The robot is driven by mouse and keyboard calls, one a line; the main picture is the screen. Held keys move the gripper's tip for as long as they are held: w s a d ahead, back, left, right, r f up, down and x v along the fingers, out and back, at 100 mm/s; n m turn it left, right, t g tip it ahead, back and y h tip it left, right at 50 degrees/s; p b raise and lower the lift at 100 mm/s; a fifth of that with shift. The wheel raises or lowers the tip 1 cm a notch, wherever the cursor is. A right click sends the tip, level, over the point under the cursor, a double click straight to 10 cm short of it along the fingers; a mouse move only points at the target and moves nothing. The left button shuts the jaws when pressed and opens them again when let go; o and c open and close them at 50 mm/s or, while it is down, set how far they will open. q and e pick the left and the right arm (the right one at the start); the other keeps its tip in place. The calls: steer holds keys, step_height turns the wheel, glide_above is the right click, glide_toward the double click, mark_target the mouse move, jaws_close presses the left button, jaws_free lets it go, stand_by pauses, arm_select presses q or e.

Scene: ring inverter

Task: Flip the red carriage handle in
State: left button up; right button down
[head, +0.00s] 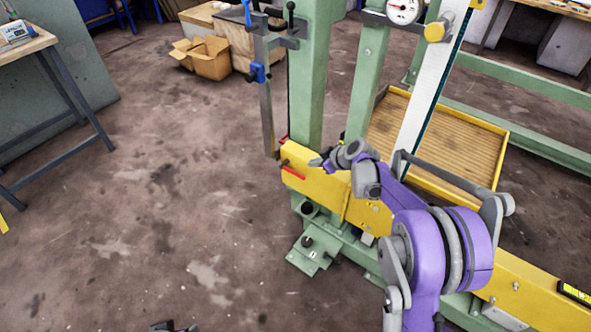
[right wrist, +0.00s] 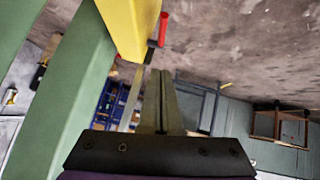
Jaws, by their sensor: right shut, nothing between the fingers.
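The red carriage handle (head: 293,172) is a short red bar on the near face of the yellow carriage beam (head: 362,211), close to its left end. In the right wrist view the red handle (right wrist: 163,29) sticks out beside the yellow beam (right wrist: 128,22), with a dark piece at its base. My right gripper (head: 318,162) is near the beam's left end, just right of the handle. In the wrist view its fingers (right wrist: 160,85) are together and empty, pointing toward the handle but apart from it. A dark tip at the bottom edge seems to be my left gripper (head: 175,327).
Green posts (head: 308,80) rise behind the beam. A grey upright with blue clamps (head: 258,72) stands at the left post. A yellow-edged wooden tray (head: 470,155) lies behind right. Cardboard boxes (head: 204,57) stand at the back. The floor left of the beam is clear.

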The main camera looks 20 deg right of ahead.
steer(key=shift+s+r, duration=0.1)
steer(key=shift+s, duration=0.05)
steer(key=b, duration=0.2)
glide_above(295, 173)
steer(key=s, duration=0.3)
step_height(295, 173, down, 7)
steer(key=shift+w+d+f+b, duration=0.15)
steer(key=shift+d+f, duration=0.1)
steer(key=shift+f, duration=0.4)
steer(key=shift+w+d+f+b, duration=0.1)
steer(key=shift+d+f+b, duration=0.15)
steer(key=shift+f, duration=0.45)
steer(key=shift+w+d+f+b, duration=0.1)
steer(key=shift+d+f, duration=0.15)
steer(key=shift+f, duration=0.4)
steer(key=shift+f, duration=0.1)
